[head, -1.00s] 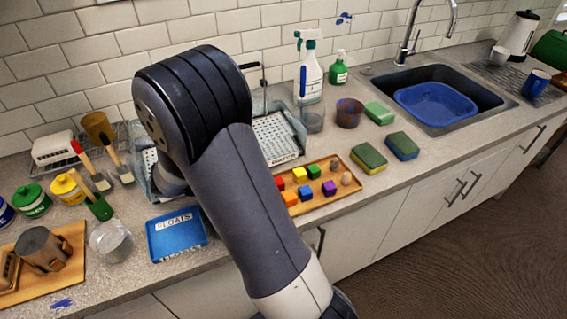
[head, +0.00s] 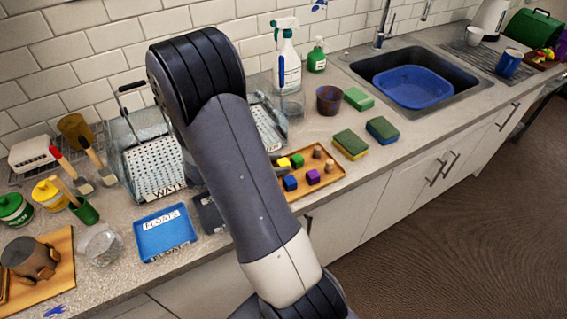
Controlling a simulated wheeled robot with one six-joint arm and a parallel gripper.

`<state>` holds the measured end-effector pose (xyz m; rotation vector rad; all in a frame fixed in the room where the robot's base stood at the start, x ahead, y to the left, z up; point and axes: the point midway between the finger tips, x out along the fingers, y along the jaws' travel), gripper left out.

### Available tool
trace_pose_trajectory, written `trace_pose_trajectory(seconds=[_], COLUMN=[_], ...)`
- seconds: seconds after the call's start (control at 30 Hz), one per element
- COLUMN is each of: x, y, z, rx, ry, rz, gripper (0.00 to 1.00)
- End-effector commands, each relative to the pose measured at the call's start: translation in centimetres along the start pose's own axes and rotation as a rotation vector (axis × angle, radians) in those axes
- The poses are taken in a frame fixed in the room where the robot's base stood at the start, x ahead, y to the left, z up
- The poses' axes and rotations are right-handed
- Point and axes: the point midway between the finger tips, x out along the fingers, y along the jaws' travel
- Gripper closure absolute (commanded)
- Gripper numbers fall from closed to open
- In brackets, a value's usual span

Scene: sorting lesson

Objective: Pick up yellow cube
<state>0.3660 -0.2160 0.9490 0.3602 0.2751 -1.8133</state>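The yellow cube (head: 284,162) sits on a wooden tray (head: 332,176) in the middle of the counter, close to the right edge of my arm and perhaps partly covered by it. Beside it on the tray are a green cube (head: 297,160), a blue cube (head: 290,183) and a purple cube (head: 313,176). Small wooden pieces (head: 317,152) stand at the tray's right side. My arm crosses the middle of the head view and hides the left part of the tray. My gripper does not show, so its opening and contents cannot be seen.
A blue tray marked FLOATS (head: 164,240) lies left of my arm, with a dark tray (head: 209,214) beside it. Perforated bins stand behind. Sponges (head: 351,144), a brown cup (head: 329,100) and spray bottles (head: 286,62) stand right and behind. The sink (head: 440,105) is at right.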

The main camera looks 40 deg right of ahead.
Motion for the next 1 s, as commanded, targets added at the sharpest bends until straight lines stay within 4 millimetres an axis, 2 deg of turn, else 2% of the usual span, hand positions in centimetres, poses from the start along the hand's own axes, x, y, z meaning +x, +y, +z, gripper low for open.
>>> trace_pose_trajectory(seconds=[0.27,0.7,1.0], x=[0.48,0.45,0.37], y=[0.0,0.01,0.03], z=[-0.05,-0.02,0.15], rx=[0.0,0.0,0.001], ry=[0.0,0.0,0.0], rz=[0.001,0.001,0.001], gripper=[0.62,0.95,0.95])
